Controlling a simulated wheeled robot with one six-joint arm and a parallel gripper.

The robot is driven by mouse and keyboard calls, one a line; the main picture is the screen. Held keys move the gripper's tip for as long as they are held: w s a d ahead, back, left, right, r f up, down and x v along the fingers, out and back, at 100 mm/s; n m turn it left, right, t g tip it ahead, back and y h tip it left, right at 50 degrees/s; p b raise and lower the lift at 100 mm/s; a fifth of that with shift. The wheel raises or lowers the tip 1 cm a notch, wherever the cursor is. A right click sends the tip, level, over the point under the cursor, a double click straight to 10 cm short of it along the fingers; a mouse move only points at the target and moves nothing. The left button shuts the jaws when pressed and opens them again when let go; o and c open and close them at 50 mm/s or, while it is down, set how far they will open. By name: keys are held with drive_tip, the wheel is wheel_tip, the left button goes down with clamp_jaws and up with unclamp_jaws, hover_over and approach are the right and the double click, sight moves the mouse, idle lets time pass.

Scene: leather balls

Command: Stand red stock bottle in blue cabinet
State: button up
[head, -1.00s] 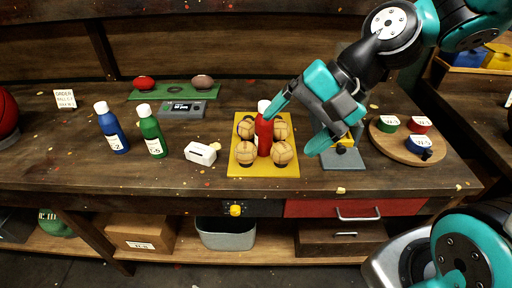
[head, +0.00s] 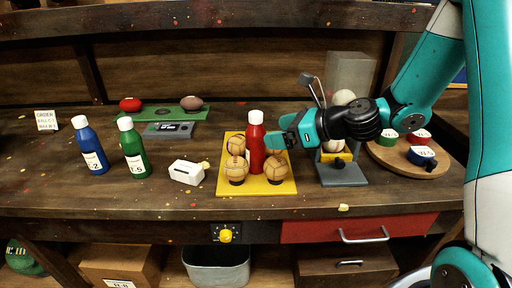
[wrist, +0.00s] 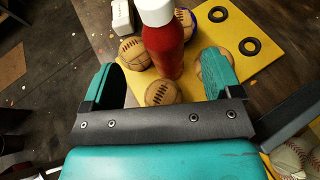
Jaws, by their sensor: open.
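The red stock bottle (head: 256,148) with a white cap stands upright on a yellow board (head: 284,187), among several tan leather balls. It also shows in the wrist view (wrist: 168,48), ahead of my palm and in line with the gap between the fingers. My gripper (head: 275,140) is open and reaches in level from the right, close beside the bottle in the head view. Its two teal fingers (wrist: 160,78) are spread wide, with nothing gripped. I cannot tell whether the fingertips are around the bottle or just short of it. I cannot make out a blue cabinet.
Tan balls (head: 237,168) stand close around the bottle. A grey and yellow stand (head: 343,174) with white balls is under my arm. A blue bottle (head: 90,147), a green bottle (head: 132,149) and a white box (head: 187,172) are left. A round wooden board (head: 402,160) lies right.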

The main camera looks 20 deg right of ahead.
sight(256, 134)
drive_tip(key=x, duration=0.7)
drive_tip(key=shift+w+d+f+p, duration=0.1)
drive_tip(key=shift+w+f+p, duration=0.1)
drive_tip(key=shift+p, duration=0.1)
drive_tip(key=c, duration=1.3)
drive_tip(key=shift+o, duration=0.2)
drive_tip(key=shift+r, duration=0.1)
